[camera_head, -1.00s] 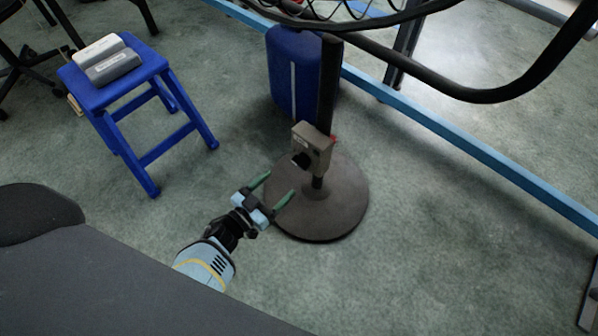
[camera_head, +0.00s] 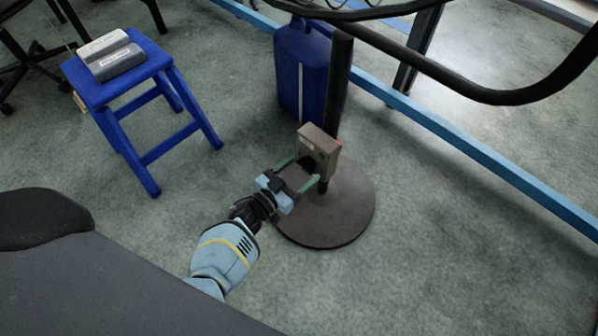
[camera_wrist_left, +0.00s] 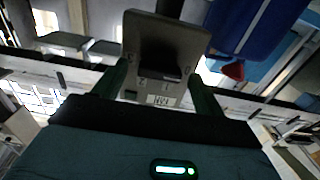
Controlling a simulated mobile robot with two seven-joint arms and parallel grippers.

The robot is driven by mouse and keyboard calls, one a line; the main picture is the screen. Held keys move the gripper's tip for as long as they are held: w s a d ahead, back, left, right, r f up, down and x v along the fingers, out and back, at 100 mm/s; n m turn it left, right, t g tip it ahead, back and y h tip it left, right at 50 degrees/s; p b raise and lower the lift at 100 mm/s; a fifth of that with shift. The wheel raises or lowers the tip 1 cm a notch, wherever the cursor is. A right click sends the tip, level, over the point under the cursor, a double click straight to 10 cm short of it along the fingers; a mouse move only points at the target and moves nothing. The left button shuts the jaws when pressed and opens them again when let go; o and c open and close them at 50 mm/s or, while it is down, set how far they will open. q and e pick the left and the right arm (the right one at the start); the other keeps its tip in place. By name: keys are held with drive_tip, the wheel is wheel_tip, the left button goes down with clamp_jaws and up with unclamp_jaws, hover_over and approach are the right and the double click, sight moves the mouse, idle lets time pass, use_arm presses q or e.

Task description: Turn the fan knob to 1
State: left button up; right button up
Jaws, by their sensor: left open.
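The fan's grey-brown control box (camera_head: 318,149) is fixed on the dark fan pole (camera_head: 338,85) above the round base (camera_head: 345,215). Its dark knob (camera_head: 307,163) is partly hidden by my gripper in the head view. My left gripper (camera_head: 306,171) is open, its two green fingers pointing at the box with the knob between or just ahead of them. I cannot tell whether they touch it. In the left wrist view, the box (camera_wrist_left: 165,38) shows between the open fingers, with a dark knob area and a small label; the knob's setting is unreadable. My right gripper is out of view.
A blue case (camera_head: 300,70) stands behind the pole. A light-blue floor rail (camera_head: 470,145) runs behind the fan. The floor right of the base is clear.

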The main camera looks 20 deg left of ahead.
use_arm(q)
drive_tip(key=c, duration=0.7)
drive_tip(key=shift+c, duration=1.4)
drive_tip(key=shift+m, duration=0.3)
drive_tip(key=shift+f+m+b, duration=0.1)
drive_tip(key=shift+m+b, duration=1.7)
drive_tip(key=shift+m, duration=3.7)
